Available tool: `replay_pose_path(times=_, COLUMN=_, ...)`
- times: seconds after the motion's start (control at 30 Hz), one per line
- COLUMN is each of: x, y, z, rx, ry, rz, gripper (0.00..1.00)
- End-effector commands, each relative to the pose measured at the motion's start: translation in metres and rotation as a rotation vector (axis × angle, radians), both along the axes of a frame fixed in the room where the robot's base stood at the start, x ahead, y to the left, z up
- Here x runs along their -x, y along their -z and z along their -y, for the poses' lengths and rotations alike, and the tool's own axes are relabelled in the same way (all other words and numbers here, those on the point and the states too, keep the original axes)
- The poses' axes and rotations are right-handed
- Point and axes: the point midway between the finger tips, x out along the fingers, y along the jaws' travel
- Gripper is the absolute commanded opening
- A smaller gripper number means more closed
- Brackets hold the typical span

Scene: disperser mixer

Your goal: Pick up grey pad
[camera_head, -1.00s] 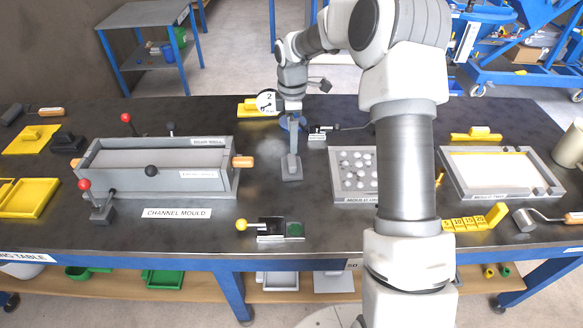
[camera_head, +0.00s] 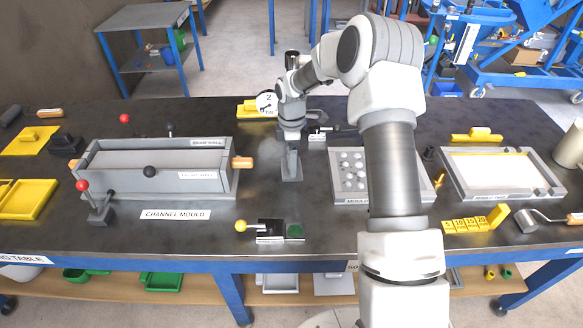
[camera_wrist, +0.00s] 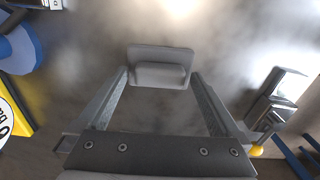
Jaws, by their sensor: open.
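The grey pad (camera_head: 291,176) is a flat plate with a raised block on top, on the dark table right of the channel mould. In the wrist view the grey pad (camera_wrist: 160,52) shows at the upper middle, in line with the gap between the fingertips. My gripper (camera_wrist: 160,76) is open and empty, with one finger to each side of the pad's raised block. In the head view my gripper (camera_head: 291,148) hangs over the pad. Whether the fingers touch the pad cannot be told.
The channel mould (camera_head: 155,172) stands to the left. A black block with a yellow-knobbed lever (camera_head: 270,228) lies in front. A grey tray with round pieces (camera_head: 352,185) stands to the right. A yellow stand with a round dial (camera_head: 266,103) is behind. Bare table surrounds the pad.

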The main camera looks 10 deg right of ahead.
Motion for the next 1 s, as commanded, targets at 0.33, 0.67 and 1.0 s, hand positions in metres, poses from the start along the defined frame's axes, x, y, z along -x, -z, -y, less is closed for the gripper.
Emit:
replay_pose_path(times=0.33, x=0.000, y=-0.001, z=0.000, rx=0.000, ry=0.000, rz=0.000, gripper=0.42)
replay_pose_path(times=0.67, x=0.000, y=-0.001, z=0.000, rx=0.000, ry=0.000, rz=0.000, gripper=0.22)
replay_pose_path(times=1.0, x=-0.001, y=-0.030, z=0.000, rx=0.000, ry=-0.001, rz=0.004, gripper=0.22)
